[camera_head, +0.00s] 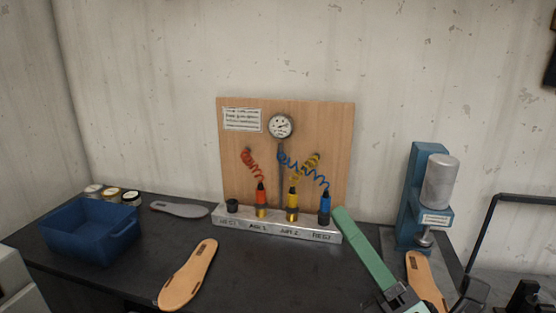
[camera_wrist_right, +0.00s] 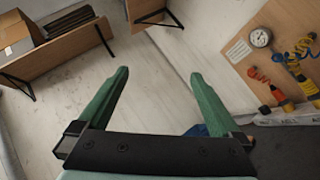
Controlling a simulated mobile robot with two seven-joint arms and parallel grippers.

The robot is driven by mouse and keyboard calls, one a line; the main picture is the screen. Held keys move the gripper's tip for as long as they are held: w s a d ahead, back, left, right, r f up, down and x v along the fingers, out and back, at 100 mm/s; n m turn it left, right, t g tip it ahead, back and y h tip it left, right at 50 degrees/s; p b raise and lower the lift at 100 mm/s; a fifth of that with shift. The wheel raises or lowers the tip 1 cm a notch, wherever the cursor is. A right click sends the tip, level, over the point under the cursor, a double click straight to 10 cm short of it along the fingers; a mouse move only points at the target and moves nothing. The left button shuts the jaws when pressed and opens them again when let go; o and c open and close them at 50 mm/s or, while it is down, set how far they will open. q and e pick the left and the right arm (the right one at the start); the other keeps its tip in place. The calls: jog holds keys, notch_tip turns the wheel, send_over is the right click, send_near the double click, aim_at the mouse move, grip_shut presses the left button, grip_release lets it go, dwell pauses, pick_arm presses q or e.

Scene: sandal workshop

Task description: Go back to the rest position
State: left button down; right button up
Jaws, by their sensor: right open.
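My right gripper (camera_head: 352,228) comes in from the lower right in the head view, with one long green finger showing above the black worktop. Its tip lies close to the right end of the metal block (camera_head: 279,227), and I cannot tell whether they touch. In the right wrist view the gripper (camera_wrist_right: 160,75) has two green fingers wide apart with nothing between them. My left gripper is in neither view.
A blue bin (camera_head: 88,232) stands at left. A gauge board (camera_head: 230,165) stands behind the block. A blue press (camera_head: 421,190) stands right of the gripper.

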jog(key=w+d+f+m+g+h, duration=0.1)
jog(key=d+f+m+g+h, duration=0.1)
jog(key=d+f+m+h, duration=0.7)
jog(key=w+d+f+m+g+h, duration=0.1)
jog(key=w+d+f+m+h, duration=0.15)
jog(key=f+m+h, duration=0.8)
jog(key=s+f+m+g+y, duration=0.4)
jog(key=s+f+m+g, duration=0.9)
jog(key=s+f, duration=0.8)
jog(key=w+a+f+t+y+p, duration=0.2)
jog(key=w+a+f+t+p, duration=0.1)
jog(key=w+f+t, duration=0.2)
jog(key=shift+a+f+t, duration=0.3)
jog(key=shift+f+t, duration=0.2)
jog(key=shift+f, duration=0.85)
